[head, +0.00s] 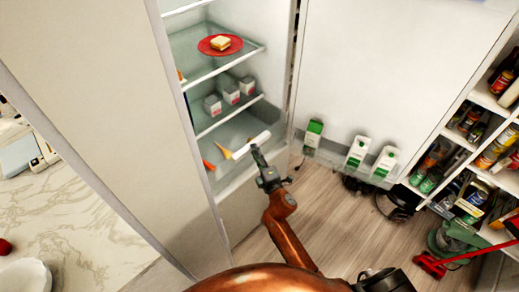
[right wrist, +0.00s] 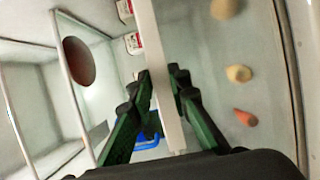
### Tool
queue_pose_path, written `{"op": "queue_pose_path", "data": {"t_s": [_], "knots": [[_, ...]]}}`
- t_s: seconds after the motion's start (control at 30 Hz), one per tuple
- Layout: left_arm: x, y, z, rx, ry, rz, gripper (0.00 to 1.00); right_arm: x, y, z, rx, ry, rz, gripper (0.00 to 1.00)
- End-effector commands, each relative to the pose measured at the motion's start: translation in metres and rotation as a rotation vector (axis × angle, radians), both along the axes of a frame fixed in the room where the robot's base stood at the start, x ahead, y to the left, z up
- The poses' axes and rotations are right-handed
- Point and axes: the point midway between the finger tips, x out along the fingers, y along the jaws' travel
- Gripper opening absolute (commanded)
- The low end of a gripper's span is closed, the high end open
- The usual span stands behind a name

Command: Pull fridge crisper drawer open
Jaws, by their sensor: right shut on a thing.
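The fridge (head: 217,215) stands open. Its crisper drawer (head: 240,130) is low inside, with a white front bar (head: 262,137) that also shows in the right wrist view (right wrist: 166,60). My right gripper (head: 256,150) is at this bar. In the right wrist view its green fingers (right wrist: 162,88) are on either side of the bar and shut on it. An orange carrot-like item (head: 208,165) and a yellowish item (head: 225,152) lie by the bar. How far the drawer is out is hard to tell. My left gripper is not in view.
A red plate (head: 207,48) with a sandwich (head: 220,43) and several small cartons (head: 231,94) stand on the shelves above. The open fridge door (head: 385,70) is to the right, with cartons (head: 357,150) in its bin. Filled shelving (head: 455,135) stands farther right. Wooden floor (head: 318,195) shows between.

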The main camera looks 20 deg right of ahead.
Motion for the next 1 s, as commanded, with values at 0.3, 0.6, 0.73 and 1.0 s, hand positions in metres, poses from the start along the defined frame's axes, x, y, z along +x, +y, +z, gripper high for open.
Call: {"op": "queue_pose_path", "data": {"t_s": [0.3,0.6,0.73,1.0], "knots": [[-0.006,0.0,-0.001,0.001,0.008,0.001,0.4,-0.002,0.0,-0.009,0.001,0.014,-0.001,0.2],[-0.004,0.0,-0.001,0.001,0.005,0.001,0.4,-0.001,-0.001,-0.005,0.0,0.007,-0.002,0.32],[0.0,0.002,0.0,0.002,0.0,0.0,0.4,-0.001,-0.001,-0.003,0.0,0.005,-0.002,0.32],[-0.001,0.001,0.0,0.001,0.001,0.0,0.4,-0.033,-0.001,-0.004,-0.001,0.006,-0.002,0.32]]}}
